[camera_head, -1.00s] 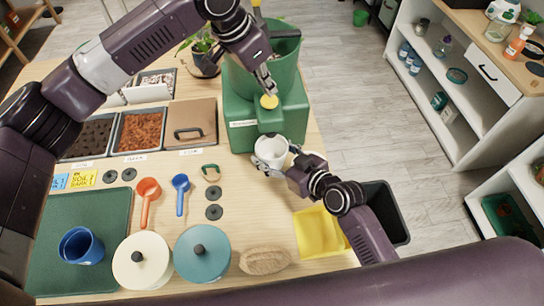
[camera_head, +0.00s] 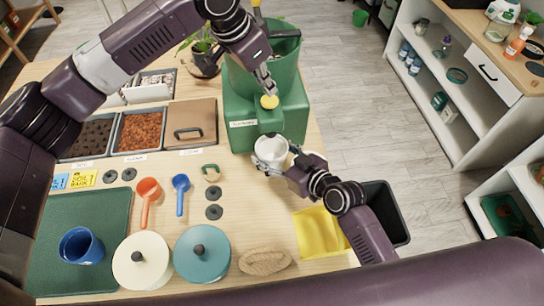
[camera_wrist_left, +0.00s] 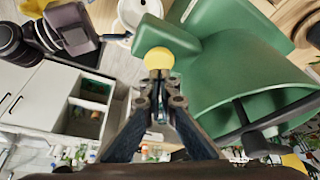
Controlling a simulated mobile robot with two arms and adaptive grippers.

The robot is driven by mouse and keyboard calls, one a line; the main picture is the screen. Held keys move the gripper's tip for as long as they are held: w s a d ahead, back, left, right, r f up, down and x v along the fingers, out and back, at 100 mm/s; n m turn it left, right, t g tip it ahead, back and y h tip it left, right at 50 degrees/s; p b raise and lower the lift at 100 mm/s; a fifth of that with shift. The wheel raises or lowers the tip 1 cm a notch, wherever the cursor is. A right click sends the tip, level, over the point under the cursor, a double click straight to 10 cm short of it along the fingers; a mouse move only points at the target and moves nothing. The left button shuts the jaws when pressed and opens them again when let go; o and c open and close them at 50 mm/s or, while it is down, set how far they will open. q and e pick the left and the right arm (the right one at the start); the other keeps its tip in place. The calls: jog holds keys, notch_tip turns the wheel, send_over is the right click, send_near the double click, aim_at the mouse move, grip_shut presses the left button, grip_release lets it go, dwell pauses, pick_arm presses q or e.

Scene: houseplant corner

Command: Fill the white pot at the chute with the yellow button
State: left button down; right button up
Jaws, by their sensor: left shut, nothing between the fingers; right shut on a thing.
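The green chute machine (camera_head: 240,110) stands at the table's right edge with a round yellow button (camera_head: 269,101) on its front. My left gripper (camera_head: 268,90) is shut and empty, its tips at the button, touching it or just above. In the left wrist view the closed fingertips (camera_wrist_left: 162,78) are right by the yellow button (camera_wrist_left: 159,58). The white pot (camera_head: 271,148) is upright below the chute's spout, gripped at its side by my right gripper (camera_head: 270,163). The pot's inside looks pale, with no soil that I can make out. The pot shows partly in the left wrist view (camera_wrist_left: 140,10).
Soil bins (camera_head: 139,131) and a brown lidded bin (camera_head: 190,124) stand left of the machine. Red (camera_head: 148,190) and blue (camera_head: 181,185) scoops, two round lids (camera_head: 202,262), a blue cup (camera_head: 80,246) on a green mat and a yellow dustpan (camera_head: 320,230) lie nearer.

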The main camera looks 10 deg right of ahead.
aim_at(270, 99)
dwell(0.3)
pick_arm(q)
jog(key=shift+f, duration=1.55)
dwell(0.4)
dwell(3.6)
jog(key=shift+r, duration=2.55)
jog(key=shift+r, duration=0.1)
jog(key=v, duration=1.2)
